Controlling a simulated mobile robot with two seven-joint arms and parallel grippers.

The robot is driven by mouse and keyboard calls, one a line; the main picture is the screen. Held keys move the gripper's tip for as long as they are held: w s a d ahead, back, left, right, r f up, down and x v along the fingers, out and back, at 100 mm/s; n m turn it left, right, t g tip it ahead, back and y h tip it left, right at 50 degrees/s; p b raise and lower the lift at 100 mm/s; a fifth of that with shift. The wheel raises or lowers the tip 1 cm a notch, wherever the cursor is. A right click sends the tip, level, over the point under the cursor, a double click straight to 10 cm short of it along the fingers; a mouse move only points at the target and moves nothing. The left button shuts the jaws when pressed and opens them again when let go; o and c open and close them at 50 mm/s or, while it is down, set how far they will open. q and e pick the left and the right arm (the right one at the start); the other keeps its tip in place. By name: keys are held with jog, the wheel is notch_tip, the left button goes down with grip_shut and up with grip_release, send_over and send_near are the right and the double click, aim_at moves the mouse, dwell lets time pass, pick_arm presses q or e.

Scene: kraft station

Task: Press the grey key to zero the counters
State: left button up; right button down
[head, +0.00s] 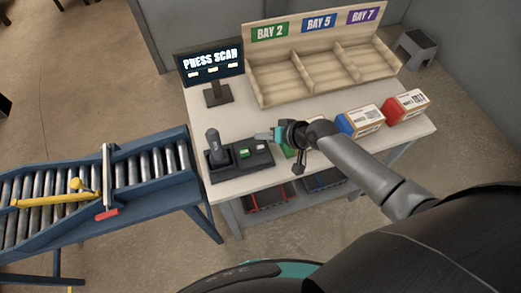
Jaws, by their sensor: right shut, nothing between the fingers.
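A dark key panel (240,163) lies on the table's front left part. It carries a green key (244,153) and a pale grey key (261,149); their labels are too small to read. My right gripper (264,136) is shut and empty, pointing left just above and behind the pale key in the picture; whether it touches anything cannot be told. A monitor (210,63) at the back left reads "PRESS SCAN" above several small pale fields, which are too small to read. My left gripper is not in view.
A dark scanner (214,145) stands at the panel's left. A green item (287,151) is partly hidden by my right arm. Blue (361,121) and red (406,106) boxes stand to the right. A wooden three-bay rack (318,75) stands behind; a roller conveyor (90,187) is at left.

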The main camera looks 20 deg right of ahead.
aim_at(263, 150)
jog(key=shift+f+b, duration=1.15)
jog(key=shift+f, duration=0.5)
jog(key=shift+f, duration=0.15)
dwell(0.6)
jog(key=shift+f+b, duration=0.3)
jog(key=shift+f+b, duration=0.4)
jog(key=shift+f, duration=0.1)
dwell(0.6)
dwell(0.4)
jog(key=shift+r+p, duration=0.95)
jog(key=shift+r, duration=0.05)
notch_tip(263, 150, up, 5)
jog(key=p, duration=0.5)
